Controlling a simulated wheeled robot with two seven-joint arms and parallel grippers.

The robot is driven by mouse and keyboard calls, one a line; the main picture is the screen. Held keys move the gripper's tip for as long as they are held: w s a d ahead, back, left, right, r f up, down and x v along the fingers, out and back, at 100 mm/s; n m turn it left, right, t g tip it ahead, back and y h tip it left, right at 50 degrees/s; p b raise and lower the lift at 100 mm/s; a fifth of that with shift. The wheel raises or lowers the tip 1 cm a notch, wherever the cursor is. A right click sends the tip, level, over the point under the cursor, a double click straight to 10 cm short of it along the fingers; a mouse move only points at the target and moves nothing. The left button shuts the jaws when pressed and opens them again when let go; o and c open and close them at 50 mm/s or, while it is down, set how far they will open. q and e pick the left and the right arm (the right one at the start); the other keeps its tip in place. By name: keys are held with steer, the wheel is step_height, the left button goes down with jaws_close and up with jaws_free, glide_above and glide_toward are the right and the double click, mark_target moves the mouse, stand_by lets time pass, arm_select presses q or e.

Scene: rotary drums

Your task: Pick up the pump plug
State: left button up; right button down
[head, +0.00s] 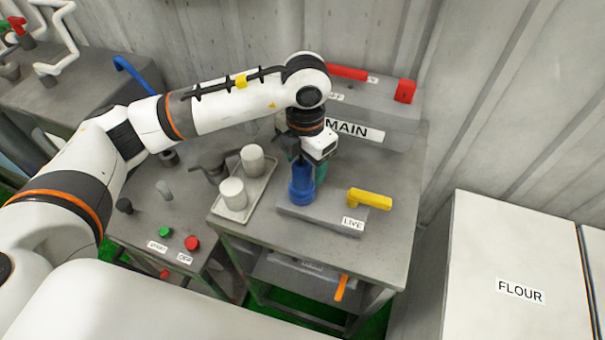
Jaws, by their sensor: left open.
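A blue plug (301,187) stands upright on the grey block (325,215) marked LIVE, beside its yellow lever (369,199). No name can be read on the plug. A green-teal piece (321,172) shows just behind it, mostly hidden. My left gripper (303,163) points down at the top of the blue plug, with its jaws open. The wrist and camera housing hide most of the fingers, so I cannot tell whether they touch the plug. My right gripper is out of view.
A tray (232,213) with two pale cups stands left of the block. The grey MAIN box (375,115) with red levers is behind. A panel with green (166,232) and red (192,243) buttons is at left. A FLOUR bin (520,240) stands right. The table's right side is clear.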

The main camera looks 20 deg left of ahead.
mark_target(301, 185)
arm_select(q)
steer(key=f, duration=0.1)
steer(key=f+p, duration=0.1)
steer(key=f, duration=0.1)
steer(key=shift+s+a+f, duration=0.15)
steer(key=shift+s+a, duration=0.1)
steer(key=shift+s, duration=0.1)
steer(key=shift+f, duration=0.25)
steer(key=shift+w, duration=0.1)
steer(key=c, duration=1.2)
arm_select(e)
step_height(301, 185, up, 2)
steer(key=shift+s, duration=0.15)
